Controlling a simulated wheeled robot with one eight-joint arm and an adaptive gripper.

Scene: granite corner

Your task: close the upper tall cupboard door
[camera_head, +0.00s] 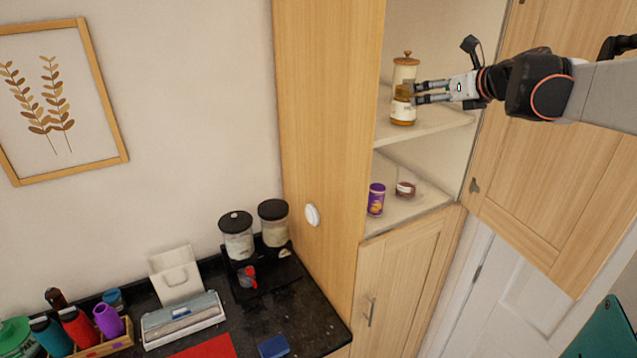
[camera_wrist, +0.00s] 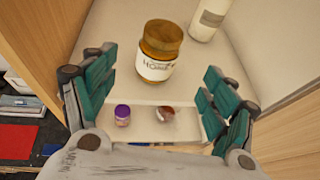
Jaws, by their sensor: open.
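The upper tall cupboard door (camera_head: 560,160) is wooden and stands swung open to the right of the tall cupboard (camera_head: 325,140). A small handle (camera_head: 474,186) shows near its lower left corner. My gripper (camera_head: 415,93) is in front of the open cupboard at the upper shelf (camera_head: 440,122), left of the door. Its fingers are spread in the wrist view (camera_wrist: 155,100), with a honey jar (camera_wrist: 160,52) just beyond them. The jar also shows in the head view (camera_head: 403,108), standing upright on the shelf. I cannot tell whether a finger touches it. My arm crosses in front of the door.
A pale canister (camera_head: 405,72) stands behind the honey jar. A purple jar (camera_head: 376,199) and a small reddish jar (camera_head: 405,189) stand on the lower shelf. The lower cupboard door (camera_head: 400,285) is shut. The black counter (camera_head: 315,310) at left holds dispensers (camera_head: 237,238) and bottles.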

